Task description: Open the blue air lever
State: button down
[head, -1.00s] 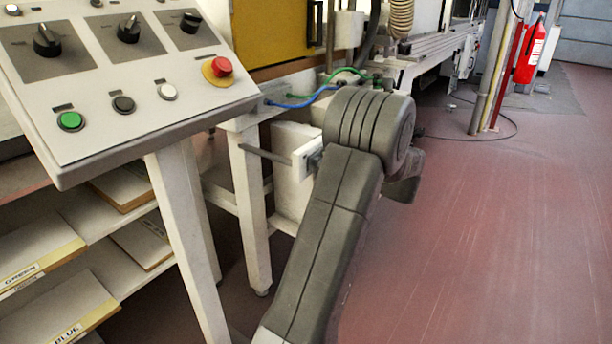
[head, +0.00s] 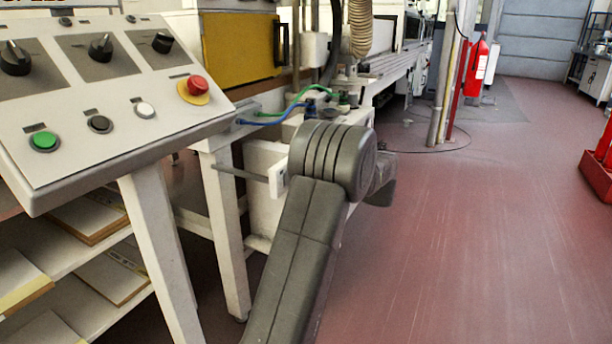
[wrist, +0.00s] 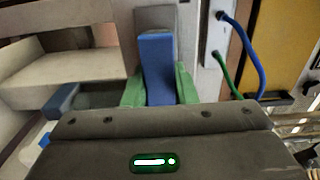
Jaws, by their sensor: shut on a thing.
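The blue air lever (wrist: 157,70) stands upright in the middle of the wrist view, in front of a grey block. My gripper (wrist: 160,92) has a green finger on each side of it, and the fingers are shut on the lever. The dark gripper body hides the lower end of the lever. In the head view my dark arm covers this spot, and neither the lever nor the fingers can be made out there.
A blue hose (wrist: 247,55) and a green hose (wrist: 225,72) run close by on the right. The control panel (head: 110,170) and a white table leg (head: 225,225) stand left of my arm. A red fire extinguisher (head: 477,66) is farther back.

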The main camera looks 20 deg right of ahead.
jog(key=c, duration=1.2)
grip_release()
jog(key=shift+o, duration=0.2)
jog(key=p+v, duration=0.4)
jog(key=v, duration=0.9)
jog(key=shift+s+d, duration=0.25)
jog(key=shift+s, duration=0.05)
jog(key=b+x, duration=0.4)
jog(key=x, duration=1)
